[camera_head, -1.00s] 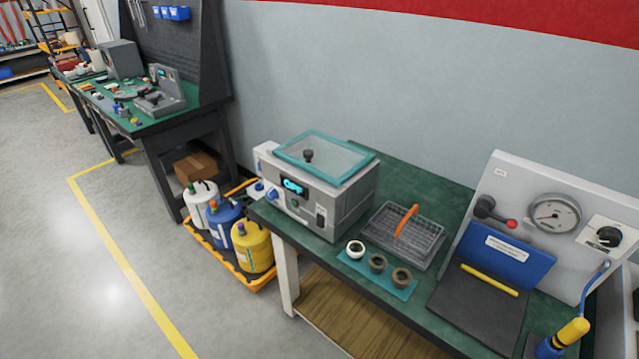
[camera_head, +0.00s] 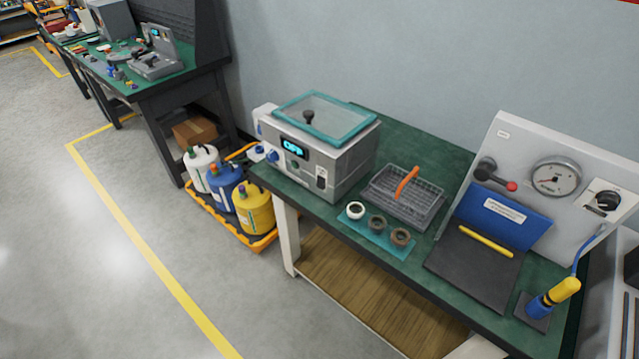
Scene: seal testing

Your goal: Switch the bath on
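The bath (camera_head: 345,165) is a grey box with a teal-framed clear lid (camera_head: 325,118) and a dark lid knob. It stands at the left end of the green-topped bench in the head view. Its lid is down. The lit display (camera_head: 294,148) on its front reads "OFF". A dark rocker-like switch (camera_head: 321,178) sits low at the right of the front panel, too small to read its position. A blue knob (camera_head: 272,156) is at the panel's left. Neither gripper is in view.
Right of the bath are a wire basket (camera_head: 405,192) with an orange handle and a teal mat (camera_head: 368,232) with three rings. A gauge panel (camera_head: 520,150) stands further right. Several jugs (camera_head: 228,195) sit in an orange floor tray on the left. Floor is clear at front left.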

